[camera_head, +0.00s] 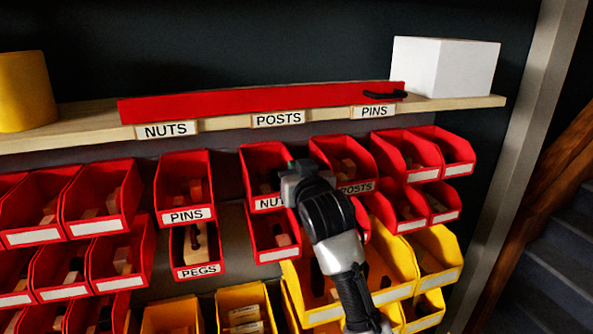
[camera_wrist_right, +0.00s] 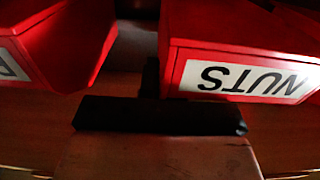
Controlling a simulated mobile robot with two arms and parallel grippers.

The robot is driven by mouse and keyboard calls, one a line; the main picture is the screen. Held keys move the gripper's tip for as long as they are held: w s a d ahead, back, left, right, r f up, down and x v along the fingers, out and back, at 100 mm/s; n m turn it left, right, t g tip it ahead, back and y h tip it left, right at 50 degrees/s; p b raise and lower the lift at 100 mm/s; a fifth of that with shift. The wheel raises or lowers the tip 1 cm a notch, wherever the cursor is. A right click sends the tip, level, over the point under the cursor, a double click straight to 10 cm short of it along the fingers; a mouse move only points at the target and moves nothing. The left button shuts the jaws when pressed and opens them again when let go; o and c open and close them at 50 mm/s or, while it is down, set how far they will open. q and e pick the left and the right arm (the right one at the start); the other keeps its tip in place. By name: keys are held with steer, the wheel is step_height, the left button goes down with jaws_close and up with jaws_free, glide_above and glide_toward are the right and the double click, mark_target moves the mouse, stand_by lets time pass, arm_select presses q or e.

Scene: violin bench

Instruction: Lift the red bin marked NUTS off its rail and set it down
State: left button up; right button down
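The red bin marked NUTS (camera_head: 254,160) hangs in the upper row of bins, its white label partly hidden by my right gripper (camera_head: 297,172). In the right wrist view the NUTS bin (camera_wrist_right: 240,48) is upside down at the upper right, its label in clear view. A dark finger of my right gripper (camera_wrist_right: 150,78) points into the gap between this bin and a red bin at the left. I cannot tell whether it touches either, or how far the fingers are apart. My left gripper is in neither view.
The POSTS bin (camera_head: 341,153) is close on the right. The PINS bin (camera_head: 184,179) is to the left, with the PEGS bin (camera_head: 195,247) below. Above, a wooden shelf (camera_head: 80,134) carries a long red strip (camera_head: 260,101), a white box (camera_head: 442,68) and a yellow container (camera_head: 22,91).

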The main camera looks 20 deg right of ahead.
steer(key=shift+r, duration=0.9)
stand_by(0.7)
steer(key=shift+s, duration=1.5)
stand_by(1.0)
